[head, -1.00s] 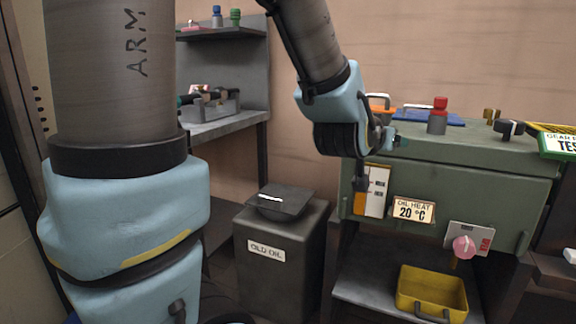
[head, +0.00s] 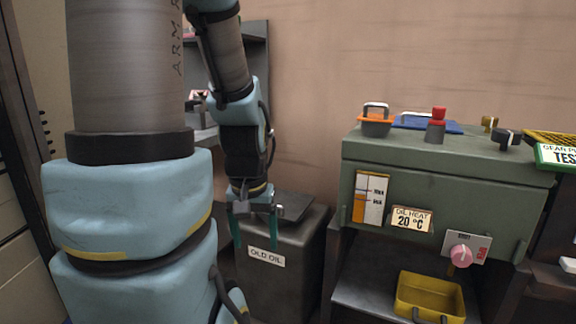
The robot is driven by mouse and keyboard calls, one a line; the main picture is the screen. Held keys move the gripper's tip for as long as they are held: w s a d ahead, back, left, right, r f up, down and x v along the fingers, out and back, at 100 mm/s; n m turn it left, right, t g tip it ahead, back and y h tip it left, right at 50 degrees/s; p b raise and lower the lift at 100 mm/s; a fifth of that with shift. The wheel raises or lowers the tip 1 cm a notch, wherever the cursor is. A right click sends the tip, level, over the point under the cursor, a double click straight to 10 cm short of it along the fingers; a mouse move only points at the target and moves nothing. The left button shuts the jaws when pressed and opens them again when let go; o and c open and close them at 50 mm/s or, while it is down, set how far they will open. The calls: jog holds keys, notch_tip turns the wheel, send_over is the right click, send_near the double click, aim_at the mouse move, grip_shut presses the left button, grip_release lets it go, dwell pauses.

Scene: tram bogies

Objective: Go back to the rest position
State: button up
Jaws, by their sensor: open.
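My gripper (head: 255,232) hangs at the end of my arm, pointing down, in front of the grey OLD OIL bin (head: 290,280). Its two green fingers are apart, with nothing seen between them. My thick upper arm fills the left of the view and hides part of what stands behind it.
The green gearbox (head: 440,185) stands right of the bin. On its top are an orange handled piece (head: 376,126), a blue tray (head: 412,121) and a red-topped plug (head: 437,118). A yellow tray (head: 404,293) sits below. A grey shelf (head: 254,75) stands behind my arm.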

notch_tip(320, 180, up, 18)
jog(key=p, duration=1.6)
jog(key=shift+f, duration=0.25)
